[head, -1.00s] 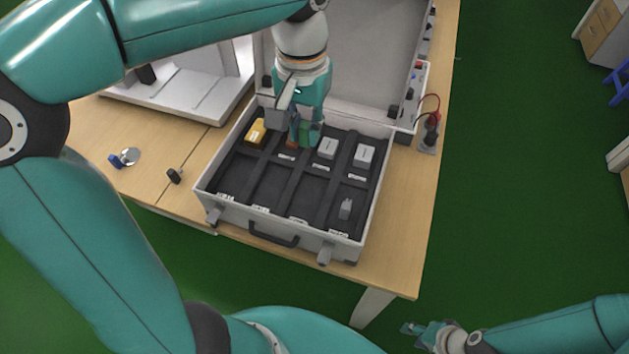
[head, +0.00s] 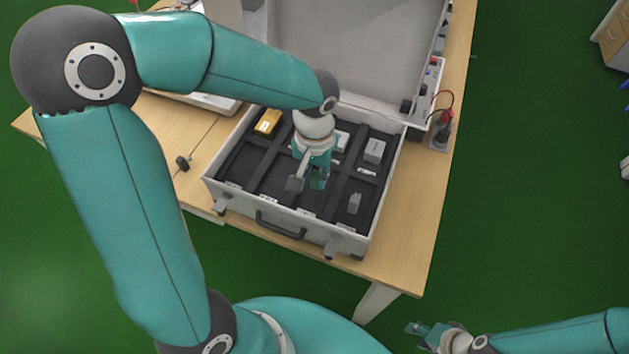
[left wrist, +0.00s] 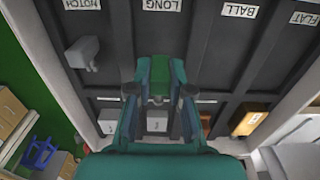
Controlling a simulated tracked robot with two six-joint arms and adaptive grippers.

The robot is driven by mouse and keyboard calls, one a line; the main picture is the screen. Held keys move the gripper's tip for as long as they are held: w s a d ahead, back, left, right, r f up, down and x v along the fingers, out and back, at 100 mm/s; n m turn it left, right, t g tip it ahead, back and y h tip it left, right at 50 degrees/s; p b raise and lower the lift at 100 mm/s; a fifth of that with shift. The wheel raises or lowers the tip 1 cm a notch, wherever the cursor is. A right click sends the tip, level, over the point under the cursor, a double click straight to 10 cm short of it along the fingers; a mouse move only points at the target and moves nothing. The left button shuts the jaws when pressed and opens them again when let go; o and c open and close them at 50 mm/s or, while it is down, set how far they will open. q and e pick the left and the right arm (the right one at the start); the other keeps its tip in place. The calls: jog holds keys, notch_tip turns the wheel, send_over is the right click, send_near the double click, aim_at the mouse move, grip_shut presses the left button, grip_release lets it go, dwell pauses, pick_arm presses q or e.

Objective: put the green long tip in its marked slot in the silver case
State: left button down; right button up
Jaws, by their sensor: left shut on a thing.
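My left gripper (left wrist: 160,92) is shut on the green long tip (left wrist: 161,72). In the left wrist view the tip shows between the fingers, over the dark compartment whose label (left wrist: 162,5) reads LONG. In the head view my left gripper (head: 308,184) is over the front row of the silver case (head: 225,198), with the green tip (head: 318,184) just visible at its fingers. I cannot tell whether the tip touches the compartment floor. My right gripper (head: 430,333) is off to the lower right, away from the table, and its jaw state is unclear.
A grey piece (left wrist: 84,52) lies in the compartment marked NOTCH. BALL and FLAT compartments look empty. Back compartments hold a yellow box (head: 267,122), a grey box (head: 374,150) and other pieces. Dividers separate the compartments. The raised lid (head: 355,45) stands behind.

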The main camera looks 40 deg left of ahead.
aim_at(315, 184)
pick_arm(q)
jog(key=shift+f, duration=1.5)
jog(key=shift+f, duration=0.2)
jog(key=c, duration=1.1)
grip_release()
jog(key=shift+r, duration=0.1)
jog(key=shift+o, duration=0.2)
jog(key=shift+r, duration=0.1)
jog(key=shift+r, duration=0.2)
notch_tip(315, 184, up, 12)
jog(key=shift+f, duration=0.15)
